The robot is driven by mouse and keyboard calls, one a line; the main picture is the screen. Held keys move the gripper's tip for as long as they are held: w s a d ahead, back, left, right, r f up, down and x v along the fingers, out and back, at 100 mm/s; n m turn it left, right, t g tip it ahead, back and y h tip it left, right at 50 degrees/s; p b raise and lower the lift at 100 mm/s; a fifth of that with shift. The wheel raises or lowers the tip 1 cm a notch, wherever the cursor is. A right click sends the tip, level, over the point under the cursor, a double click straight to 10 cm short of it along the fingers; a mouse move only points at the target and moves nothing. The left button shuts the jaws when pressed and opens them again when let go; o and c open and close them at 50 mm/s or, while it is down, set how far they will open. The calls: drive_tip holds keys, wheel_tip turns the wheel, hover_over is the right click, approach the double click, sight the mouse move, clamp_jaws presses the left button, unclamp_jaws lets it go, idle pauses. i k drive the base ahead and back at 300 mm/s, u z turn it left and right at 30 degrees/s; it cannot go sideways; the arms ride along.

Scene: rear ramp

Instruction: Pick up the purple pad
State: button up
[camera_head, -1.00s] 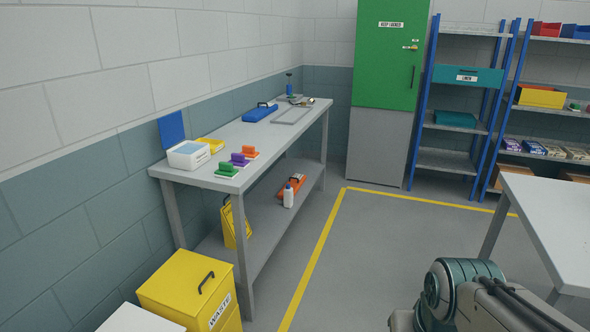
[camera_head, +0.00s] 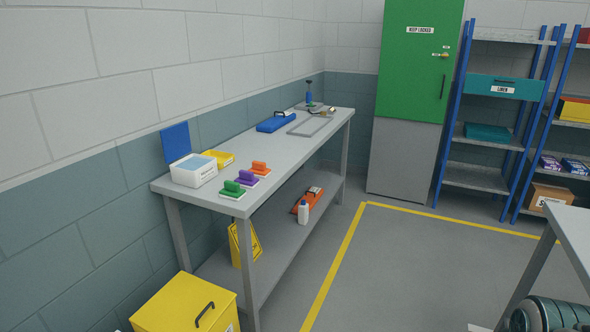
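The purple pad (camera_head: 246,178) sits on the grey workbench (camera_head: 278,156), near its front end. It has a purple grip on a pale base. A green pad (camera_head: 233,188) is beside it on the near side, and an orange pad (camera_head: 260,168) is beside it on the far side. All three stand in a diagonal row with small gaps.
A white box with an open blue lid (camera_head: 190,169) and a yellow tray (camera_head: 216,159) stand left of the pads. A yellow waste bin (camera_head: 187,305) stands before the bench's near end. Open floor (camera_head: 400,270) lies right of the bench, with another table (camera_head: 573,232) farther right.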

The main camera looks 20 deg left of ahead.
sight(246, 179)
drive_tip(key=i, duration=1.55)
drive_tip(key=u, duration=0.6)
drive_tip(key=i, duration=1.25)
drive_tip(key=u, duration=1.75)
drive_tip(key=i, duration=0.75)
drive_tip(key=u, duration=0.55)
